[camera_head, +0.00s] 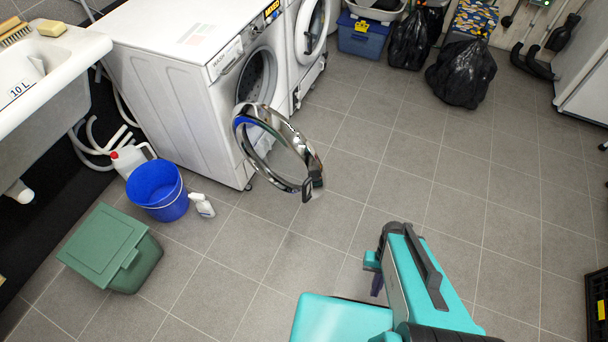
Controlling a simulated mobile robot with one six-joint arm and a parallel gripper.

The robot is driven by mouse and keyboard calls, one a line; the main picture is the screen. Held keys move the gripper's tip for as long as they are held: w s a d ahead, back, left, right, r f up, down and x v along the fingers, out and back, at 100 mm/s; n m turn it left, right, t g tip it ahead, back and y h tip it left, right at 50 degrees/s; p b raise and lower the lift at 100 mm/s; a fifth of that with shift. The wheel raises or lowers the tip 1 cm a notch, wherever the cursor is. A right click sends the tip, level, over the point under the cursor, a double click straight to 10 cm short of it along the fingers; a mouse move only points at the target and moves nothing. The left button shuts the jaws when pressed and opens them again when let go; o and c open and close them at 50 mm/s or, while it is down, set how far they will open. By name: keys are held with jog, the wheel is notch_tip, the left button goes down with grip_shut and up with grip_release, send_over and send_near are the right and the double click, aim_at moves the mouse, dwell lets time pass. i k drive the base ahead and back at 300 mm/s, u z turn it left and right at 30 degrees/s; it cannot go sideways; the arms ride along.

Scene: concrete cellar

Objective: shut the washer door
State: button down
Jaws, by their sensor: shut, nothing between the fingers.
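The washer (178,88) is the white front-loading machine at the upper left. Its round door (254,155), with a chrome rim and clear glass, stands wide open, swung out from the front over the floor. The dark drum opening (257,76) shows behind it. The door's latch side (309,188) points toward the lower right. My gripper (377,285) shows only as a small dark part beside my teal arm at the lower middle. It is shut and empty, to the lower right of the door and apart from it. My arm hides much of it.
A second white machine (310,30) stands behind the washer. Black bags (463,72) lie at the back. The tiled floor right of the door is clear.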

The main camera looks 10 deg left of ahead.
aim_at(260, 114)
jog(key=z, duration=0.05)
jog(key=k, duration=1.25)
jog(key=u, duration=1.7)
jog(key=i, duration=1.05)
jog(key=z, duration=0.1)
